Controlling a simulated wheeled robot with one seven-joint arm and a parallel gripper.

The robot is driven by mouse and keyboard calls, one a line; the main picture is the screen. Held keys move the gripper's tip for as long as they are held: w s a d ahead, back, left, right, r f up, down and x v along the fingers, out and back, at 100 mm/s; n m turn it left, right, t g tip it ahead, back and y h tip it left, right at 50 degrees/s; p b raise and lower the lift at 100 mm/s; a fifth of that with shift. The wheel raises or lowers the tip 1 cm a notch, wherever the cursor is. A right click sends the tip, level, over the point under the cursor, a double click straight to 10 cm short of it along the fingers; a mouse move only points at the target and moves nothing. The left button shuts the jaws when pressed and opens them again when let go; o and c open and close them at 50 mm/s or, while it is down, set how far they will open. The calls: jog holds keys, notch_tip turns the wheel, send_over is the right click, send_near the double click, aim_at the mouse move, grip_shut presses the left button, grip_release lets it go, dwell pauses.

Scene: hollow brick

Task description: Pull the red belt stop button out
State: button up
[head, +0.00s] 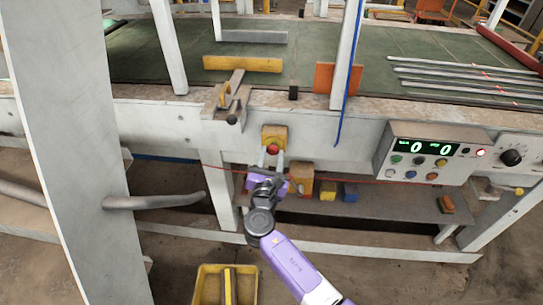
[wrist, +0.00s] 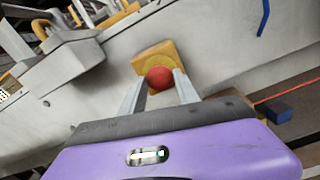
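The red belt stop button (head: 272,149) sits on a yellow box (head: 274,133) fixed to the white side beam of the conveyor. In the wrist view the red button (wrist: 159,77) is a round knob in front of its yellow housing (wrist: 155,58). My gripper (head: 273,158) is just below and in front of the button in the head view. In the wrist view my gripper (wrist: 159,88) has its two grey fingers apart, one on each side of the button. I cannot tell whether the fingertips touch it.
A control panel (head: 425,152) with green displays and several buttons is on the beam at the right. A red cord (head: 345,180) runs along below the beam. A shelf (head: 385,206) with small blocks lies underneath. A yellow crate (head: 209,284) stands on the floor.

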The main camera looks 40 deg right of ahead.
grip_shut()
jog(key=shift+s+a+p, duration=0.3)
jog(key=shift+s+a, duration=0.1)
jog(key=shift+a, duration=0.1)
jog(key=o, duration=0.9)
grip_release()
jog(key=shift+c, duration=0.2)
jog(key=b+v, duration=0.1)
jog(key=v, duration=0.6)
jog(key=shift+s+a, duration=0.25)
jog(key=shift+a, duration=0.1)
